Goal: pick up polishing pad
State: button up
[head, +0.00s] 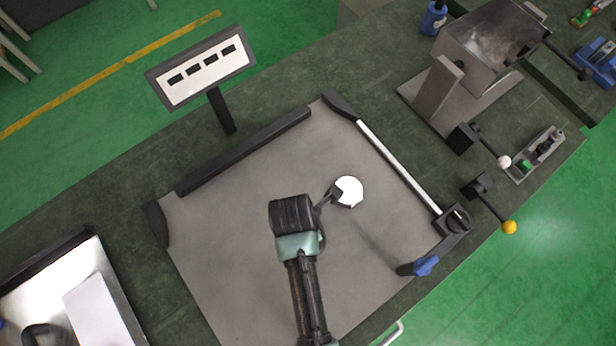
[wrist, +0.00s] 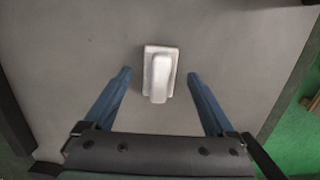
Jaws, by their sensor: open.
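The polishing pad (head: 350,188) is the white piece on the grey plate in the head view, just beyond the end of my arm. Part of its near-left edge is hidden by my gripper (head: 334,196). In the wrist view the pad (wrist: 160,72) shows as a white block with a raised, rounded handle. My gripper (wrist: 159,76) is open there, with one blue finger on each side of the pad. A gap shows between each finger and the pad. I cannot tell how far above the plate the fingertips are.
The grey plate (head: 230,230) is otherwise bare, with a dark bar (head: 245,150) and a white bar (head: 398,165) along its edges. A display on a post (head: 203,68) stands behind. A metal box machine (head: 490,45) and levers with knobs (head: 509,227) stand at right.

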jog(key=shift+f, duration=0.3)
jog(key=shift+c, duration=0.2)
grip_shut()
jog(key=shift+r, duration=0.1)
notch_tip(320, 180, up, 10)
jog(key=shift+f, duration=0.1)
jog(key=c, duration=0.6)
grip_release()
jog(key=shift+c, duration=0.2)
jog(key=c, duration=0.6)
